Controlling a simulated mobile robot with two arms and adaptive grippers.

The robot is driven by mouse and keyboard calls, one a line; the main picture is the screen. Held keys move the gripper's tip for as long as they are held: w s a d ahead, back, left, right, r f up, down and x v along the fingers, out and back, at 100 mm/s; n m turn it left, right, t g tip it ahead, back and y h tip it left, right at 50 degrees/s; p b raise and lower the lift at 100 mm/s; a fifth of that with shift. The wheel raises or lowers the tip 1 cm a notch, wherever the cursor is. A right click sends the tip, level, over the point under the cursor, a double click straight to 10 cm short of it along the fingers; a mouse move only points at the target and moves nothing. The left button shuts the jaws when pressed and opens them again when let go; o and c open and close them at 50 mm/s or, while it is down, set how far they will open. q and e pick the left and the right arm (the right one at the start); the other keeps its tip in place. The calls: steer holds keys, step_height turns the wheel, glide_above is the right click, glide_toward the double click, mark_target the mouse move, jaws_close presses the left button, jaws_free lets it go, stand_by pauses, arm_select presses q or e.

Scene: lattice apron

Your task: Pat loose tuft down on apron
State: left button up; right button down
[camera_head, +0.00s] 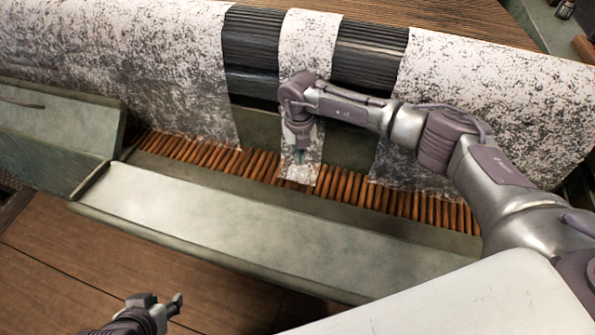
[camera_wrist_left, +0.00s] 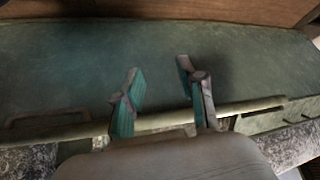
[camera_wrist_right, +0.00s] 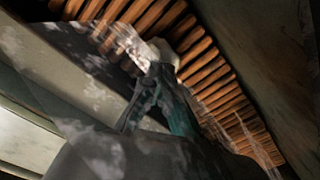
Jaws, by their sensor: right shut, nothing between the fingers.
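The apron (camera_head: 345,187) is a row of brown wooden slats along the foot of the sloped machine; the slats also fill the upper part of the right wrist view (camera_wrist_right: 215,85). A pale, speckled loose tuft (camera_head: 299,174) lies on the slats at the lower end of a narrow fibre strip. It shows as a whitish, partly see-through mass in the right wrist view (camera_wrist_right: 160,52). My right gripper (camera_head: 299,155) is shut and empty, pointing down at the tuft; I cannot tell whether it touches. My left gripper (camera_head: 158,302) is open and empty, low at the left, away from the apron.
A long pale green tray (camera_head: 240,220) runs in front of the slats. A green box-like panel (camera_head: 50,140) stands at left. Wooden floor lies in front.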

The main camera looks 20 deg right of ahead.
mark_target(299, 172)
arm_select(q)
steer(key=shift+w+d+r, duration=0.1)
steer(key=shift+w, duration=0.25)
arm_select(e)
steer(key=shift+f, duration=0.2)
arm_select(q)
steer(key=shift+w+d+r+t, duration=0.1)
steer(key=shift+w+t, duration=0.15)
steer(key=shift+t, duration=0.15)
steer(key=shift+w+d+r+t+b, duration=0.15)
steer(key=shift+w+r+t+b, duration=0.1)
steer(key=shift+w, duration=0.2)
steer(key=shift+w+d+r+t+b, duration=0.15)
steer(key=shift+w+r, duration=0.05)
steer(key=shift+w, duration=0.2)
arm_select(e)
steer(key=shift+f, duration=0.4)
arm_select(q)
steer(key=shift+w+h, duration=0.1)
steer(key=shift+h, duration=0.2)
steer(key=shift+w+d+r, duration=0.1)
steer(key=shift+w+r, duration=0.05)
steer(key=shift+w, duration=0.05)
arm_select(e)
steer(key=shift+f, duration=0.1)
